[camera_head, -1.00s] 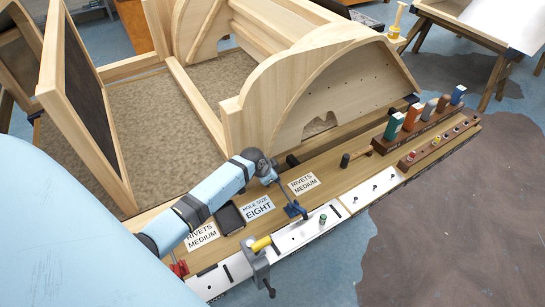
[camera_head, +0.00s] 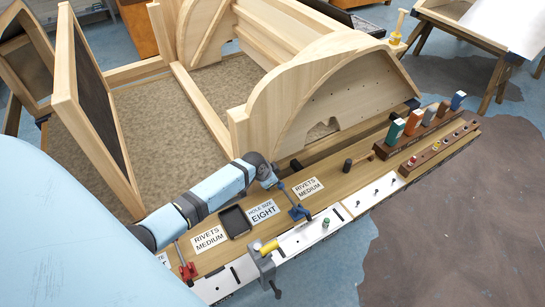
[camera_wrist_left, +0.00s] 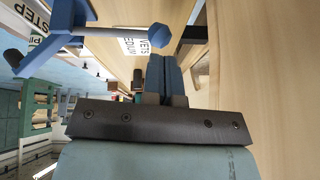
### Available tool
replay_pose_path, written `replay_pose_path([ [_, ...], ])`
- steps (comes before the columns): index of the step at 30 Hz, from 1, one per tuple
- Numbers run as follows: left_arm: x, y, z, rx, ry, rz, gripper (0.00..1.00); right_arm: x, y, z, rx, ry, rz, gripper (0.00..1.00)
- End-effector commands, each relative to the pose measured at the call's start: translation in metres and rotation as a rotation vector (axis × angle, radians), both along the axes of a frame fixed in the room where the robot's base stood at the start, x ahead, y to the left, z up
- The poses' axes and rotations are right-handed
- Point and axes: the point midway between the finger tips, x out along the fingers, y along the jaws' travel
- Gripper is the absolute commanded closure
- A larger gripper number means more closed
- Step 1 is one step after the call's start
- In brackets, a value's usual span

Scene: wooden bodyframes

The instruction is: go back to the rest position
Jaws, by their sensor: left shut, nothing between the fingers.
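My left arm (camera_head: 212,192) reaches in from the left over the workbench (camera_head: 235,252), light blue with dark joints. Its end is near the blue clamp (camera_head: 299,211) and the black tray (camera_head: 234,221); the fingers are hard to make out in the head view. In the left wrist view my left gripper (camera_wrist_left: 163,62) shows two blue fingers pressed together, with nothing between them. The blue clamp (camera_wrist_left: 66,36) stands close beside them there, upper left; I cannot tell the exact gap. My right gripper is not in view.
A wooden body frame (camera_head: 255,125) with arched sides stands behind the bench. A grey clamp with a yellow handle (camera_head: 265,262) and a red clamp (camera_head: 186,266) sit at the front. Paint boxes (camera_head: 413,122) stand right. The floor to the right is clear.

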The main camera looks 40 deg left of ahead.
Motion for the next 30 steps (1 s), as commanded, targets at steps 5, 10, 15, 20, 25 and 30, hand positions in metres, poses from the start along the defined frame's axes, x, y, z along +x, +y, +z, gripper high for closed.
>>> replay_pose_path([
  [5, -0.017, 0.012, 0.038, 0.004, -0.002, -0.002, 1.00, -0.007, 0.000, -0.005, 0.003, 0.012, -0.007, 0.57],
  [10, -0.031, 0.020, 0.068, 0.003, 0.000, -0.002, 1.00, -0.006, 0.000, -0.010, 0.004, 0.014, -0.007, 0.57],
  [15, -0.038, 0.025, 0.085, 0.002, 0.000, 0.000, 1.00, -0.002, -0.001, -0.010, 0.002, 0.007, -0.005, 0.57],
  [20, -0.041, 0.025, 0.090, 0.000, 0.001, 0.000, 1.00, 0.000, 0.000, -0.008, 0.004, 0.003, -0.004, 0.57],
  [25, -0.040, 0.025, 0.091, 0.000, 0.001, 0.000, 1.00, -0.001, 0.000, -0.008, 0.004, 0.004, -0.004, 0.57],
  [30, -0.040, 0.025, 0.090, -0.001, 0.000, 0.000, 1.00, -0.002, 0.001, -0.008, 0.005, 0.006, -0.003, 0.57],
])
